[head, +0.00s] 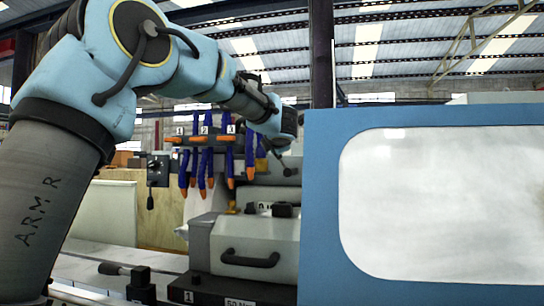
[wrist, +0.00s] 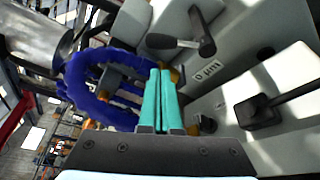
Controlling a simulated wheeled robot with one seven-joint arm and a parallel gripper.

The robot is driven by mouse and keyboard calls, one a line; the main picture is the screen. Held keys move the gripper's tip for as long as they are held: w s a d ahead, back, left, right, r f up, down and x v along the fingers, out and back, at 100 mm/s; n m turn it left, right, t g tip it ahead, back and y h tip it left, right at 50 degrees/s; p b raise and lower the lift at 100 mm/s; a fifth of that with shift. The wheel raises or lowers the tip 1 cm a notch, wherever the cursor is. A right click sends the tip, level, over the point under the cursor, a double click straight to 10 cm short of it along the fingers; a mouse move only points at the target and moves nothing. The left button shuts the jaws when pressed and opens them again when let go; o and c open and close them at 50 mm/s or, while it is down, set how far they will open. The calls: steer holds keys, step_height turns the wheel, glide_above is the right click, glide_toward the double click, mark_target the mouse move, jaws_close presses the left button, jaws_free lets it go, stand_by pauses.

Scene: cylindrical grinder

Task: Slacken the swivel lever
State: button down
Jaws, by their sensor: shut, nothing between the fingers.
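In the wrist view, my gripper (wrist: 158,78) shows as two teal fingers pressed together with nothing between them. A black lever with a rounded end (wrist: 205,42) is on the pale machine face ahead and slightly right of the fingertips, apart from them. A second black lever (wrist: 262,110) sits on a white block farther right. I cannot tell for sure which of the two is the swivel lever. In the head view, my arm reaches to the machine beside the blue door, and the fingers cannot be made out there.
Blue coolant hoses (wrist: 88,85) loop close left of the fingers; in the head view they hang with orange tips from a numbered bar. A large blue door with a window (head: 315,220) blocks the right side. A grey cover with a black handle (head: 250,258) stands below my arm.

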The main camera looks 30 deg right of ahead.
mark_target(280, 159)
steer(key=p+x, duration=0.4)
steer(key=x, duration=0.6)
steer(key=shift+s+d+r+m, duration=0.15)
steer(key=shift+s+d+m, duration=0.1)
steer(key=shift+m, duration=0.25)
stand_by(0.4)
steer(key=s+d+r+m+t+h+b, duration=0.1)
steer(key=s+d+m, duration=0.4)
steer(key=m, duration=0.6)
steer(key=shift+s+d+t+h+b, duration=0.15)
steer(key=shift+d+t+h+b, duration=0.25)
steer(key=shift+t+b, duration=0.7)
steer(key=shift+p, duration=0.35)
